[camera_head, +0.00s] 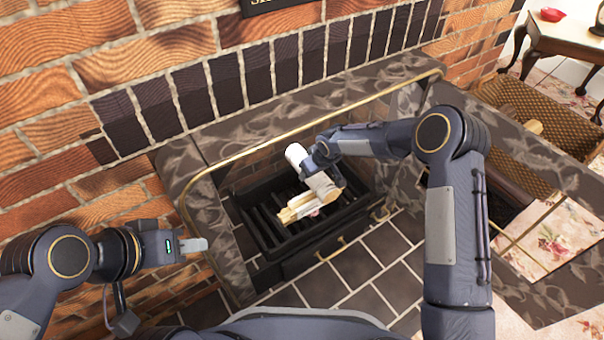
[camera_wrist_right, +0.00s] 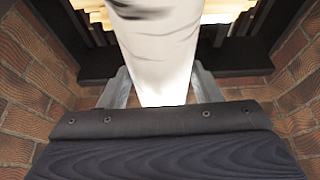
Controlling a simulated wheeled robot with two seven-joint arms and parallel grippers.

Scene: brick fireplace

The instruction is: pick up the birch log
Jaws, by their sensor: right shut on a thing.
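The birch log (camera_head: 297,155) is white and pale, above the fireplace grate in the head view. My right gripper (camera_head: 318,165) reaches in from the right and is shut on the log, covering its middle. In the right wrist view the log (camera_wrist_right: 160,60) runs between the two fingers of the right gripper (camera_wrist_right: 158,92), its far end cut off by the top edge. My left gripper (camera_head: 197,245) is empty at the left, beside the fireplace surround. It shows edge-on, so its opening cannot be made out.
A black grate (camera_head: 262,222) holds pale split logs (camera_head: 296,208) below the birch log. A brass rail (camera_head: 300,125) edges the stone surround (camera_head: 195,190). Brick walls stand close around the firebox.

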